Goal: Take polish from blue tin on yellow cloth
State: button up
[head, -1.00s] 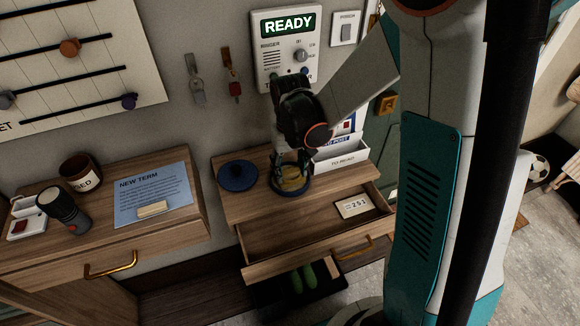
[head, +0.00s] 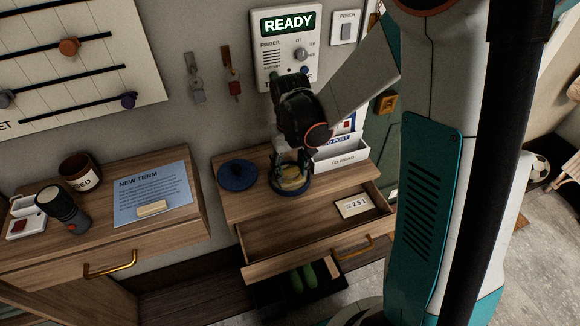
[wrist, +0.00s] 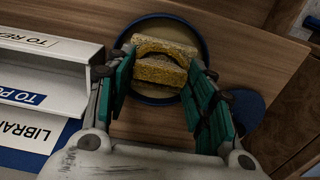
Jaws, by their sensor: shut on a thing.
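My gripper (wrist: 160,72) is shut on a folded yellow cloth (wrist: 162,66), with one teal-padded finger on each side. The round, blue-rimmed tin (wrist: 206,44) lies open under the cloth, and pale polish (wrist: 158,27) shows inside it. In the head view, my gripper (head: 290,164) points down into the blue tin (head: 289,192) on the bench top, with the cloth (head: 292,176) in it. The cloth hides much of the polish. I cannot tell whether its underside touches the polish or carries any.
A blue lid (head: 238,175) lies left of the tin. A white letter box (head: 342,158) stands close on the right. Below, an open drawer (head: 305,236) holds a numbered card (head: 353,206). The wall with a READY panel (head: 287,45) is behind.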

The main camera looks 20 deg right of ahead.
aim_at(290, 171)
dwell(0.4)
jog(key=shift+r+p, duration=2.5)
jog(key=shift+r, duration=1)
jog(key=shift+f, duration=0.1)
